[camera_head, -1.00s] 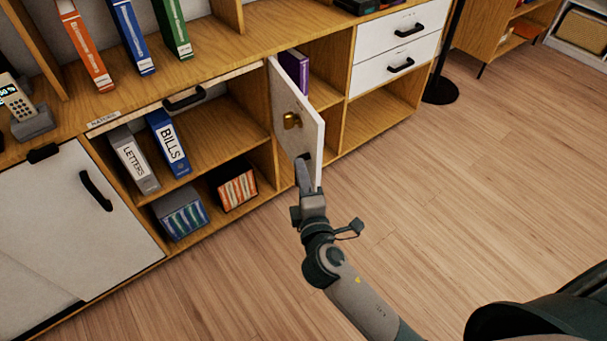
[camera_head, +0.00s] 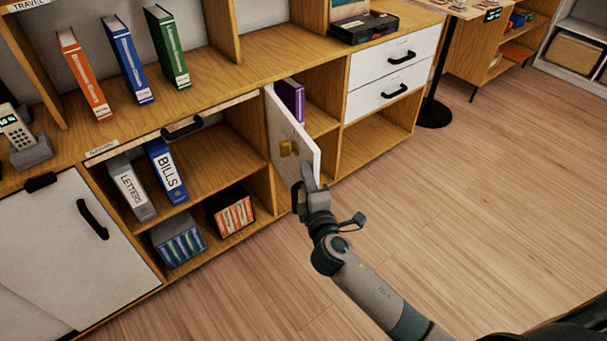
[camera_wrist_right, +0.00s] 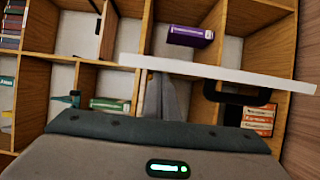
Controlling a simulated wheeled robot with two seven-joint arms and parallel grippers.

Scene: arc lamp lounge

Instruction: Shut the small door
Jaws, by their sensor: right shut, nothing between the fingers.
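The small door (camera_head: 284,118) is a white panel with a wooden-gold knob, standing open from the shelf unit. It hinges at its left edge, beside a compartment with a purple book. A black handle (camera_wrist_right: 240,94) sits on its outer face. My right gripper (camera_head: 309,178) is shut and empty at the door's lower free edge. In the right wrist view its fingers (camera_wrist_right: 160,98) lie on the handle side of the door panel (camera_wrist_right: 215,72). Whether they touch it is not clear. My left gripper is not in view.
An open compartment with binders (camera_head: 166,170) and boxes lies left of the door. White drawers (camera_head: 392,70) are to the right. A black pole base (camera_head: 434,113) stands on the floor. The wooden floor (camera_head: 480,200) on the right is clear.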

